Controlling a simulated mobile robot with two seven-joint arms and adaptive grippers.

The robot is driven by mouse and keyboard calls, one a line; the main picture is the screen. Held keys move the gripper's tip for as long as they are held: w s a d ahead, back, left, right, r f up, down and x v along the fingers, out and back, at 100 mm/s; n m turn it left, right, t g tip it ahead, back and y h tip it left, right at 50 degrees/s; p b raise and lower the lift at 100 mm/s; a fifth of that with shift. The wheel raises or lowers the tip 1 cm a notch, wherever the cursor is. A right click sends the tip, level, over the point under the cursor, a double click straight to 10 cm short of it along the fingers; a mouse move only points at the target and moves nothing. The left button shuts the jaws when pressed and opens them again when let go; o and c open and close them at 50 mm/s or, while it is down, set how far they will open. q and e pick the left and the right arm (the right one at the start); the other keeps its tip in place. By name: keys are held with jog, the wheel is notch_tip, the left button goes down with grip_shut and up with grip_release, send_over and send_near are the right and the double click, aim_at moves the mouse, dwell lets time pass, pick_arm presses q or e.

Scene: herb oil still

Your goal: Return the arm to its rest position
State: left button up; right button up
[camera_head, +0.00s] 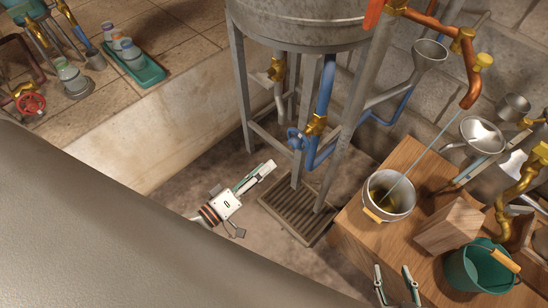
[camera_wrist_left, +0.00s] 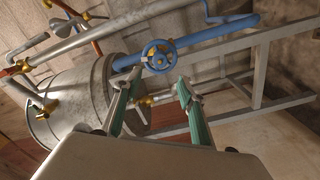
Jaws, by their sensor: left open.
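My left gripper (camera_head: 258,178) is at the middle of the head view, above the bare floor, left of the still's stand and the floor grate. Its fingers point up and to the right. In the left wrist view its two fingers (camera_wrist_left: 156,98) are spread with nothing between them; a blue valve wheel (camera_wrist_left: 159,54) shows beyond the gap, apart from them. My right gripper (camera_head: 397,286) shows at the bottom edge of the head view, in front of the wooden bench. Its fingers are apart and hold nothing. The rest of the right arm is out of view.
A large metal vessel (camera_head: 300,22) stands on metal legs with blue pipes. A floor grate (camera_head: 297,217) lies below. The wooden bench (camera_head: 375,230) carries a metal pot (camera_head: 389,195), a wooden block (camera_head: 449,226) and a green bucket (camera_head: 478,268). A teal tray (camera_head: 135,65) with jars is at upper left.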

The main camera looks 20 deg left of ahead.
pick_arm(q)
jog(key=shift+v, duration=0.75)
jog(key=shift+r, duration=0.1)
pick_arm(e)
jog(key=shift+w+r, duration=0.1)
pick_arm(q)
jog(key=s+d+r+m+g+p, duration=0.2)
jog(key=s+d+r+m+p, duration=0.15)
jog(key=d+m+p, duration=0.2)
jog(key=s+a+f+m+g+y+p, duration=0.3)
jog(key=s+a+m+g, duration=0.1)
jog(key=s+m, duration=0.3)
jog(key=shift+a+f+g+y+p, duration=0.3)
jog(key=shift+a+f+p, duration=0.05)
jog(key=shift+a, duration=0.05)
pick_arm(e)
jog(key=shift+m, duration=0.4)
jog(key=r, duration=0.3)
jog(key=s+a+r, duration=0.1)
jog(key=r, duration=0.1)
jog(key=shift+d, duration=0.1)
dwell(4.4)
